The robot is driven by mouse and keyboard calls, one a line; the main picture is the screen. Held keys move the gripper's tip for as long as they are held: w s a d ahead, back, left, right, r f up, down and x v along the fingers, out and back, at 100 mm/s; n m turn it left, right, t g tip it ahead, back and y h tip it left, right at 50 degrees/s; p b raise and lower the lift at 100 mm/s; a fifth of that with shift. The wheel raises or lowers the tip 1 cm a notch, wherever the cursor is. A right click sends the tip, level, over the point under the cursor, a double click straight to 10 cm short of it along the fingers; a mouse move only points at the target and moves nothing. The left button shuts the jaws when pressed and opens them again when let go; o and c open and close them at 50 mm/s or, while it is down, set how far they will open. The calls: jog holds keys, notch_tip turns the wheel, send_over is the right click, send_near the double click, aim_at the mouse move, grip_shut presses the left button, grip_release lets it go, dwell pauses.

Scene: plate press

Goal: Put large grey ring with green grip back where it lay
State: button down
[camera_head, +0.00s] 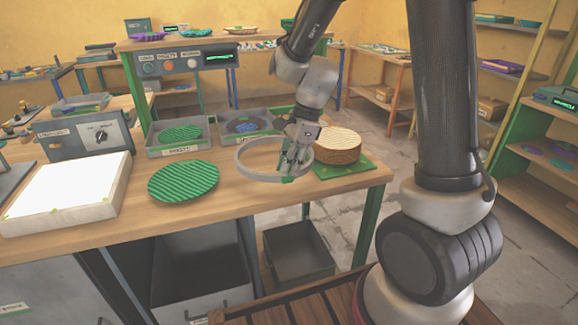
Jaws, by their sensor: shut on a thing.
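The large grey ring (244,171) is held a little above the wooden bench, tilted slightly toward the viewer. Its green grip (288,180) shows at the front right of the ring. My gripper (287,168) points down and is shut on the ring near the green grip. The fingertips partly hide the ring's right side. Whether the ring's lower edge touches the bench cannot be told.
A green ribbed plate (184,182) lies left of the ring. Two grey trays (205,146) stand behind it. A round wooden block (338,143) sits on a green base (345,168) close right of my gripper. A white-topped box (65,190) stands at left.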

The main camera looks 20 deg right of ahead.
jog(key=w+f, duration=0.1)
jog(key=w+d+f, duration=0.1)
jog(key=w, duration=0.1)
jog(key=shift+f, duration=0.25)
jog(key=c, duration=1.5)
grip_release()
jog(key=v, duration=1.2)
jog(key=s+d+r+n+t+h, duration=0.1)
jog(key=s+d+r+n, duration=0.1)
jog(key=s+n, duration=0.4)
jog(key=s+d+r+n+t+h, duration=0.1)
jog(key=s+d+r+n, duration=0.2)
jog(key=s, duration=0.6)
jog(key=s+d+r+n+t+h, duration=0.1)
jog(key=s+d+r+n+t, duration=0.1)
jog(key=s+d+n, duration=0.3)
jog(key=shift+s+d+r+n, duration=0.1)
jog(key=shift+s+r+n, duration=0.15)
jog(key=shift+s+n, duration=0.6)
jog(key=shift+s+d+r+n, duration=0.15)
jog(key=shift+s+n, duration=0.35)
jog(key=shift+n, duration=0.65)
jog(key=shift+a, duration=0.1)
